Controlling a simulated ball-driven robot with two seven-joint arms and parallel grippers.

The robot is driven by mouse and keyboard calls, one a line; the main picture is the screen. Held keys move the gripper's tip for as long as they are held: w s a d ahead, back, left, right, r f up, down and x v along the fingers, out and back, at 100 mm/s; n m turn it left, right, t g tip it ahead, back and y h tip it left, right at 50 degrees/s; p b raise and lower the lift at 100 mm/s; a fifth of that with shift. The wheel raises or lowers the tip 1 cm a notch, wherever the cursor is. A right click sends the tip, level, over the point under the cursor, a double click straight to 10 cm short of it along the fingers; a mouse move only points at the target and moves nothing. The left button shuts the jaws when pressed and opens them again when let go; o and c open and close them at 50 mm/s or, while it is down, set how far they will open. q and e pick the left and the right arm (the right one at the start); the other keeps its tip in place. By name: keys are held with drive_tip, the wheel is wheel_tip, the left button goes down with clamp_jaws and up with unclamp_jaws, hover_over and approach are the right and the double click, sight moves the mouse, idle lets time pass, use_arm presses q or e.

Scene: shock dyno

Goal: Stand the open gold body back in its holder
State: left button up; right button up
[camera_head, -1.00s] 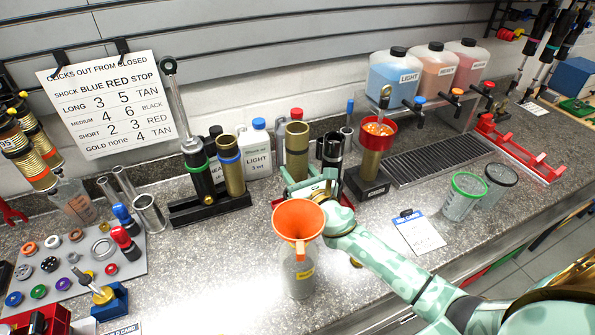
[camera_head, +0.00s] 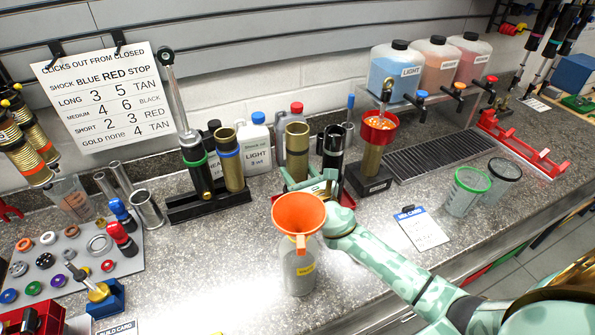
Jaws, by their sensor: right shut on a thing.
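An open gold body (camera_head: 297,145) stands upright near the middle of the head view, its open top facing up. My right gripper (camera_head: 306,182), pale green, is shut on its lower part. The body's lower end is hidden behind the gripper and the orange funnel, so I cannot tell whether it touches a holder. A black holder (camera_head: 212,207) to the left carries a black shock with a green ring (camera_head: 197,168) and a gold body with a blue ring (camera_head: 229,160). A black block (camera_head: 372,187) to the right holds a gold body under a red cup (camera_head: 378,128). My left gripper is not in view.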

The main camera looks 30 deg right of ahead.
drive_tip(key=shift+f, duration=0.2)
idle(0.3)
drive_tip(key=shift+f+b, duration=0.85)
drive_tip(key=shift+b, duration=0.05)
drive_tip(key=shift+f+b, duration=0.4)
drive_tip(key=shift+f, duration=0.05)
drive_tip(key=o, duration=1.5)
drive_tip(key=shift+c, duration=0.2)
drive_tip(key=shift+o, duration=0.3)
